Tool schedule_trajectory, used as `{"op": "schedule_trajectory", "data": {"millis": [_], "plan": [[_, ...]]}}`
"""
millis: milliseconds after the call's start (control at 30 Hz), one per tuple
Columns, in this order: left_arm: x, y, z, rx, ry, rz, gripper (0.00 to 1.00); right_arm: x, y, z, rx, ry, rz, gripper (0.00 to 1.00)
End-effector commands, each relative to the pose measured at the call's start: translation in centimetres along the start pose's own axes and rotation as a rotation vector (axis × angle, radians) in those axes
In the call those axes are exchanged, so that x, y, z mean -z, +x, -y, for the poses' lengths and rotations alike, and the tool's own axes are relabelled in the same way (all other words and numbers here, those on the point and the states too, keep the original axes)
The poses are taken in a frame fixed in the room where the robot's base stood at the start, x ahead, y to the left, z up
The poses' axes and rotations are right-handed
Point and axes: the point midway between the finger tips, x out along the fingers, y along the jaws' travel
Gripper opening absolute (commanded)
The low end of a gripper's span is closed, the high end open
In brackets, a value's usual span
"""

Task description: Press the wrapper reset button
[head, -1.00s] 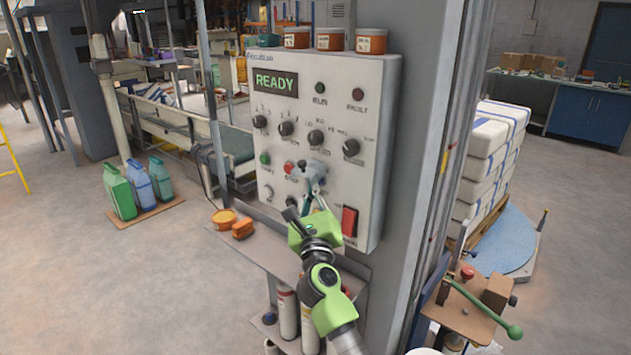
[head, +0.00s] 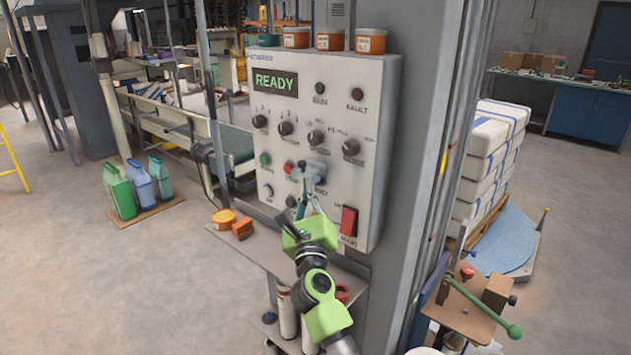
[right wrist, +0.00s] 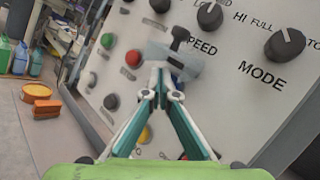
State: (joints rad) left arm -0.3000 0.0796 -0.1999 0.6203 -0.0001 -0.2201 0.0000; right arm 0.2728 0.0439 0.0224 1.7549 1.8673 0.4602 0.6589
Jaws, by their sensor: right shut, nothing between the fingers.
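The grey control panel (head: 372,90) shows READY on its display. My right gripper (head: 309,188) is shut and empty, its tips up at the lower middle of the panel. In the right wrist view its fingertips (right wrist: 163,78) meet at a pale, see-through-looking piece (right wrist: 188,63). A blue button (head: 321,181) shows partly behind this piece; it also shows in the right wrist view (right wrist: 178,75). Its label is too blurred to read surely. I cannot tell whether the tips touch it. My left gripper is not in view.
Green (head: 265,158) and red (head: 288,167) buttons sit left of the tips, dark knobs (head: 315,137) above. A red rocker switch (head: 348,221) is lower right. A shelf (head: 262,252) with orange items (head: 242,229) juts out below. Orange jars (head: 371,41) stand on top of the panel.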

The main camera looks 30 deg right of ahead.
Motion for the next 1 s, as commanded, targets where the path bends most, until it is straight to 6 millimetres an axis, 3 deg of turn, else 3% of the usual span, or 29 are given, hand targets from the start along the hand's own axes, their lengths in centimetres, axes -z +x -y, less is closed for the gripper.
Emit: {"op": "schedule_trajectory", "data": {"millis": [233,633,1000], "plan": [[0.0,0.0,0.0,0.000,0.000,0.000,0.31,-0.5,-0.6,-0.5,-0.002,0.000,0.001,0.00],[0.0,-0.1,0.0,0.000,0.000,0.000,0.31,-2.4,-3.3,-2.4,-0.001,0.001,0.000,0.00],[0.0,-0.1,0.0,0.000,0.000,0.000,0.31,-2.6,-3.5,-2.5,0.000,-0.001,0.001,0.00]]}}
